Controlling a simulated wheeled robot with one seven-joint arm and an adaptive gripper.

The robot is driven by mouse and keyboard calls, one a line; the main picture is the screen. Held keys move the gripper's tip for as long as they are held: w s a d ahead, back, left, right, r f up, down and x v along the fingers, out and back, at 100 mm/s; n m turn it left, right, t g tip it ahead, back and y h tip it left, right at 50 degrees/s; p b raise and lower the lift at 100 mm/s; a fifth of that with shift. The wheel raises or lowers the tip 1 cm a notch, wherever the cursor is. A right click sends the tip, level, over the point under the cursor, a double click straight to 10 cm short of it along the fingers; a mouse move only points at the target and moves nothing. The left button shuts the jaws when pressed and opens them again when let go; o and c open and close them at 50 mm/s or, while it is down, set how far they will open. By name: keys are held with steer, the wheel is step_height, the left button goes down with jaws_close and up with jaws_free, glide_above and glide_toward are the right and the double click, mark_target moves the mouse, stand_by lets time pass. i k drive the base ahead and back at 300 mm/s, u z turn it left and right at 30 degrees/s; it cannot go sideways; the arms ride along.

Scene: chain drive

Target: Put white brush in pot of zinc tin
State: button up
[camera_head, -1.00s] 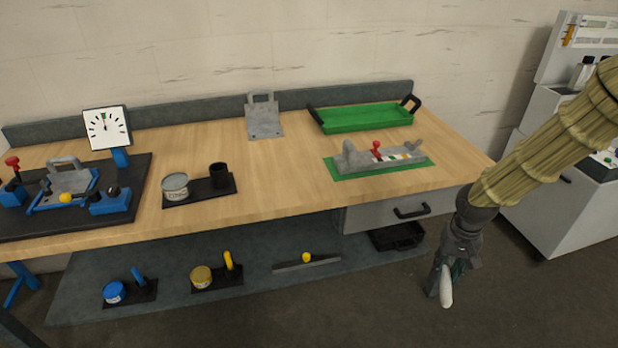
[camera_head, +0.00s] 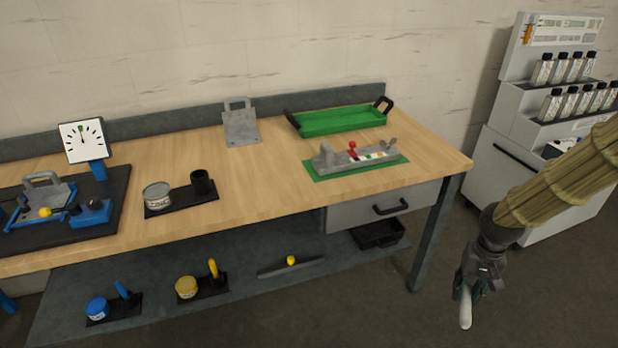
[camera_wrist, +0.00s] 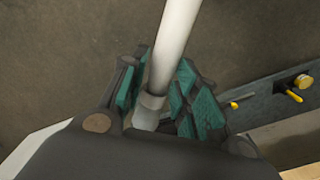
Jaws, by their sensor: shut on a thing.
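My gripper (camera_head: 470,284) is shut on the white brush (camera_head: 465,309) and holds it low over the floor, right of the bench and clear of it. In the wrist view the white brush (camera_wrist: 174,45) stands out between the teal finger pads of my gripper (camera_wrist: 158,100); its far end is cut off. The zinc tin (camera_head: 158,196), a grey tin with lettering, stands on a black holder (camera_head: 183,206) on the bench's left half. The pot (camera_head: 201,182), a small black cup, stands on the same holder, right of the tin. I cannot see into the pot.
The wooden bench (camera_head: 265,185) carries a green tray (camera_head: 340,122), a grey fixture (camera_head: 350,158) and a dial gauge (camera_head: 83,141). Blue and yellow tins sit on the lower shelf (camera_head: 225,268). A cabinet with bottles (camera_head: 556,105) stands at right. Floor around my gripper is clear.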

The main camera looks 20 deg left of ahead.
mark_target(203, 191)
steer(key=u, duration=1.25)
